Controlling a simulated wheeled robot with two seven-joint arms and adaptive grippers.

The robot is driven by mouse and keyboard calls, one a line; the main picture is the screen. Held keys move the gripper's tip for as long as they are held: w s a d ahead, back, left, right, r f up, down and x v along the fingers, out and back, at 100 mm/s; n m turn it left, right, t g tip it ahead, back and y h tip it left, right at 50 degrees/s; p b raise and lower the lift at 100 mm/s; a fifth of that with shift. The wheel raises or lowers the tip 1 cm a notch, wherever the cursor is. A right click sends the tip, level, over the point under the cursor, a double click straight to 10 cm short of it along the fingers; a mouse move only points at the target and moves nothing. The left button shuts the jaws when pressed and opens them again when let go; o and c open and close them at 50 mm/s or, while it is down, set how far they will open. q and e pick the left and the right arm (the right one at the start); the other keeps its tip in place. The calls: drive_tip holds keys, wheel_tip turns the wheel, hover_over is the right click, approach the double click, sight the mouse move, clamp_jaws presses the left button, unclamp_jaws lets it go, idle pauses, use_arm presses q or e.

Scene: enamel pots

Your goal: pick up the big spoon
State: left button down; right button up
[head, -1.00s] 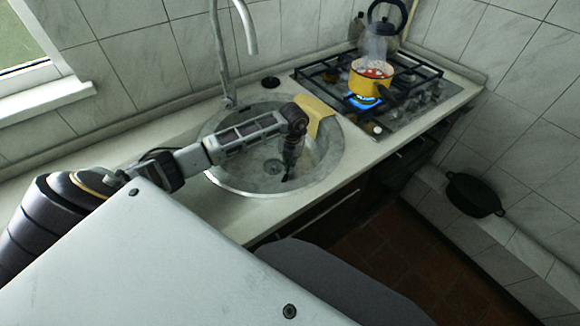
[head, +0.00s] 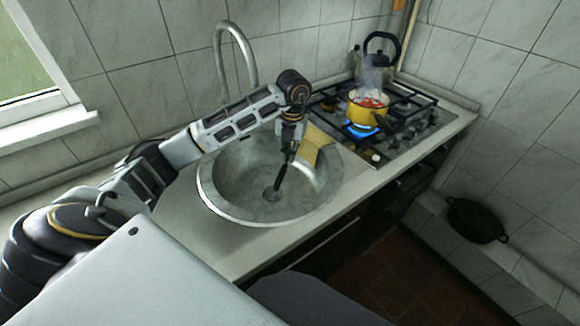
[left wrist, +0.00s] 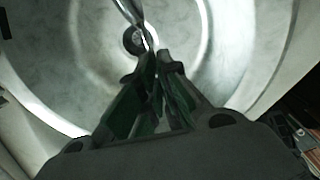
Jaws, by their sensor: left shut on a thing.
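My left gripper (head: 289,150) points down over the round metal sink (head: 207,190) and is shut on the big spoon. In the left wrist view the closed fingertips (left wrist: 160,62) pinch a shiny, slim metal piece of the big spoon (left wrist: 132,12), which runs from the tips toward the top edge. In the head view a dark slim shape, which looks like the spoon (head: 280,178), slants down from the fingers in front of the drain. The spoon's far end is cut off in the wrist view. My right gripper is not in view.
A yellow cloth or board (head: 313,140) lies at the sink's back right rim. A yellow pot (head: 362,114) steams over a blue flame on the hob, with a kettle (head: 374,72) behind it. A faucet (head: 221,62) arches behind the sink. A black pan (head: 474,219) is at the right.

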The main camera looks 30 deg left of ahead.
use_arm(q)
wheel_tip(320, 180, up, 5)
drive_tip(key=shift+f, duration=0.1)
drive_tip(key=shift+r, duration=1.15)
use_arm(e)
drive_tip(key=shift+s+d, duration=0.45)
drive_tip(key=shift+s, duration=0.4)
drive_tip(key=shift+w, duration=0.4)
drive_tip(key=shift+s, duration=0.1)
